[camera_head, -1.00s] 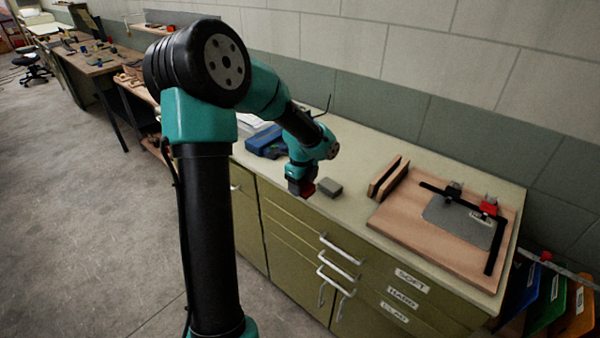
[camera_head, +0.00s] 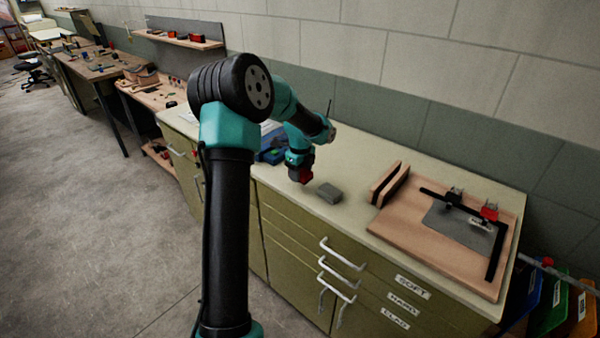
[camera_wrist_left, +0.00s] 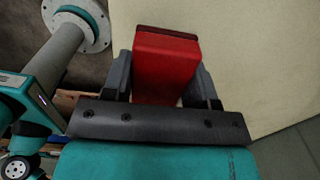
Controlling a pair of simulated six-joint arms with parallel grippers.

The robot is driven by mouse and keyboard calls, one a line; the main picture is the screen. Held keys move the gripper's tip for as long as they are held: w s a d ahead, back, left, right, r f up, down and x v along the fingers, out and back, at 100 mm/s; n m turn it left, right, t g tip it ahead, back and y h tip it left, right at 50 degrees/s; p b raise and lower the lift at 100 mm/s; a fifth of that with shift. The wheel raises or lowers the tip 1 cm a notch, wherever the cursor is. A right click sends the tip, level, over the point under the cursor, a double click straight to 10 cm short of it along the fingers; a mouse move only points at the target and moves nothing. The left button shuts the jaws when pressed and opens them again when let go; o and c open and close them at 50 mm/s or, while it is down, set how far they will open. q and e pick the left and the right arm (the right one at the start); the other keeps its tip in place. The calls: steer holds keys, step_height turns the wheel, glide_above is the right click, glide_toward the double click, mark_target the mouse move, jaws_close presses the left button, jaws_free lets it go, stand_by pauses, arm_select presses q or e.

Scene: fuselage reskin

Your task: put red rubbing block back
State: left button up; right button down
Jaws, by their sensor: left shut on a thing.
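The red rubbing block (camera_wrist_left: 165,65) is between the two fingers of my left gripper (camera_wrist_left: 160,75) in the left wrist view, and the fingers are shut on it. In the head view the block (camera_head: 305,174) shows as a small red patch under my left gripper (camera_head: 299,172), above the cream counter (camera_head: 350,150). I cannot tell the exact gap between the red block and the counter. My right gripper is not in view.
A wooden board (camera_head: 400,232) with a grey plate (camera_head: 455,228) and red-and-black clamps lies at the counter's right. A slotted wooden holder (camera_head: 389,184) stands at its left edge. A blue item (camera_head: 272,150) lies behind my gripper. Drawer handles (camera_head: 342,254) stick out in front.

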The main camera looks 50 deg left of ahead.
arm_select(q)
steer(key=w+a, duration=0.3)
steer(key=a, duration=0.1)
steer(key=shift+w+f, duration=0.3)
steer(key=shift+f, duration=1.75)
steer(key=o, duration=0.9)
steer(key=shift+f, duration=0.1)
step_height(320, 180, up, 12)
steer(key=shift+r, duration=0.15)
